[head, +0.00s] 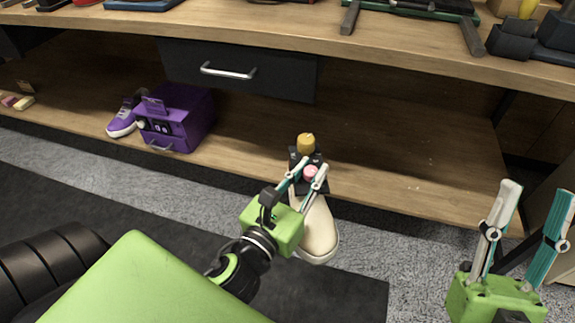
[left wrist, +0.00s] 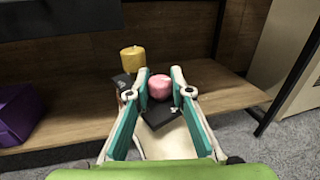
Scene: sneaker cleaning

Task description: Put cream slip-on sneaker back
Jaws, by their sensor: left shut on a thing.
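The cream slip-on sneaker (head: 318,232) is below my left gripper (head: 308,170) in the head view, in front of the lower shelf's edge. Its pale body also shows between the fingers in the left wrist view (left wrist: 168,146). My left gripper is shut on the sneaker; the exact contact is partly hidden. My right gripper (head: 540,190) is open and empty at the lower right.
The lower wooden shelf (head: 410,150) has free room right of the cylinders. A purple box (head: 178,118) and a purple sneaker (head: 124,117) stand at its left. A dark drawer (head: 240,72) hangs above, under the worktop (head: 270,32). Grey carpet lies in front.

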